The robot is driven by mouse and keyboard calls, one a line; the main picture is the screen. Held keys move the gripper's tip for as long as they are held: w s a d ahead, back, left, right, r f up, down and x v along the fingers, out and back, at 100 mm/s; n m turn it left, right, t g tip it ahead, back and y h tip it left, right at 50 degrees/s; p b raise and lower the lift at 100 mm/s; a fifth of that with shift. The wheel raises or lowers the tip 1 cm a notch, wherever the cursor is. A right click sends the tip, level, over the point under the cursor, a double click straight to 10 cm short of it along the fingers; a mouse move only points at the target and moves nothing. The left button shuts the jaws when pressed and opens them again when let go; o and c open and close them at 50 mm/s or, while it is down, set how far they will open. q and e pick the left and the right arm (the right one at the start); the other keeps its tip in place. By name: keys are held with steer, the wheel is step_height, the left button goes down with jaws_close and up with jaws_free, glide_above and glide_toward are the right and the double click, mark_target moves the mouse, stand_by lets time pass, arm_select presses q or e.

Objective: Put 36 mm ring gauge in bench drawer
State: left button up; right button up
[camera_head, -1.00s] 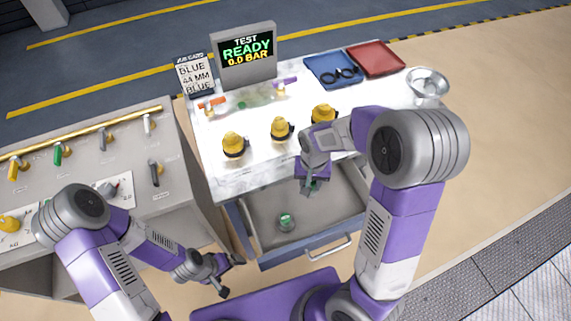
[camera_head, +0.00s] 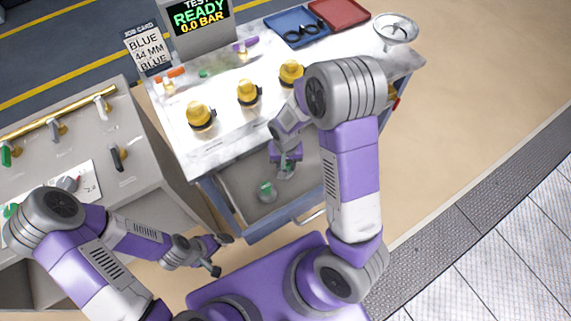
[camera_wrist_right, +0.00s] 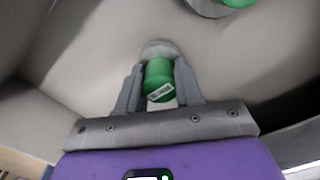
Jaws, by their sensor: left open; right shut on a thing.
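My right gripper (camera_head: 286,172) reaches down into the open bench drawer (camera_head: 240,217). In the right wrist view it (camera_wrist_right: 160,95) is shut on a green cylindrical piece with a white label (camera_wrist_right: 159,82) and a grey disc-like end beyond it. This appears to be the ring gauge; its label is too blurred to read a size. The held gauge is mostly hidden in the head view, and contact with the drawer floor cannot be told. A second green and silver piece (camera_head: 267,191) stands in the drawer. My left gripper (camera_head: 220,256) is open and empty, beside the bench.
On the bench top stand several yellow-capped fittings (camera_head: 200,115), a blue tray (camera_head: 298,27) with black rings, a red tray (camera_head: 339,12) and a metal bowl (camera_head: 396,28). A job card (camera_head: 147,49) reads BLUE 44 MM BLUE. The drawer floor has bare room.

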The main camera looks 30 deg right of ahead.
steer(key=shift+r, duration=0.1)
steer(key=shift+f, duration=0.25)
steer(key=o, duration=1.1)
steer(key=shift+r, duration=0.55)
step_height(320, 180, up, 11)
steer(key=p, duration=0.4)
steer(key=shift+r, duration=0.2)
